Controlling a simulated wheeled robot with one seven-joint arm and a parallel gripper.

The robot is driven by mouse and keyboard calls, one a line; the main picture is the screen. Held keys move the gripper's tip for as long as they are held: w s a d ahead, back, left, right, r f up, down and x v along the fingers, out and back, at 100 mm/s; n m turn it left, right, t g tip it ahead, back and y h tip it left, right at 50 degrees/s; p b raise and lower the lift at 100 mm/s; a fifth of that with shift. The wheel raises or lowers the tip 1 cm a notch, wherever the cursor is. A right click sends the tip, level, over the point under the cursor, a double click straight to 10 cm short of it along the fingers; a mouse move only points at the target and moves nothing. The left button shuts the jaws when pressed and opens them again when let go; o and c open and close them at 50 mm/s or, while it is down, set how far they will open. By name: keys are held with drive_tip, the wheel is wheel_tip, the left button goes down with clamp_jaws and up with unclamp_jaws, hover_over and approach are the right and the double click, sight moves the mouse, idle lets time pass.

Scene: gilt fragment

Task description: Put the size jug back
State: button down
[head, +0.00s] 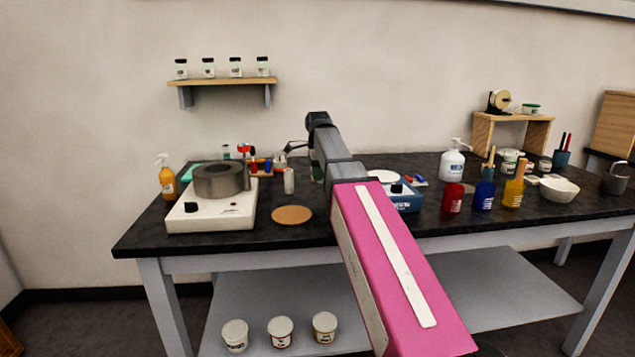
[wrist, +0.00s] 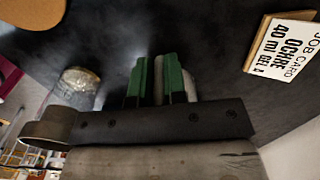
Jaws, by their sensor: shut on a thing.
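My gripper (wrist: 158,82) shows in the wrist view with its two green fingers close together over the dark bench. A narrow pale grey thing (wrist: 158,72) sits between the fingers, and they are shut on it. Most of its shape is hidden by the fingers and palm, so I cannot tell whether it is the size jug. In the head view my arm hides most of the gripper above the middle of the bench. A grey handled vessel (head: 614,180) stands at the bench's far right end; I cannot read any label on it.
A round cork mat (head: 291,215) lies clear on the bench (head: 285,245). A metal pot (head: 218,180) stands on a white hotplate (head: 205,218). A small pale jar (head: 289,181) is left of the gripper, and a job card (wrist: 286,45) right. Colored pots crowd the right side.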

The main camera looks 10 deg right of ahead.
drive_tip(key=shift+f, duration=1.4)
drive_tip(key=shift+f, duration=0.1)
drive_tip(key=c, duration=1.2)
unclamp_jaws()
drive_tip(key=shift+o, duration=0.2)
wheel_tip(320, 180, up, 12)
drive_tip(key=shift+r, duration=0.15)
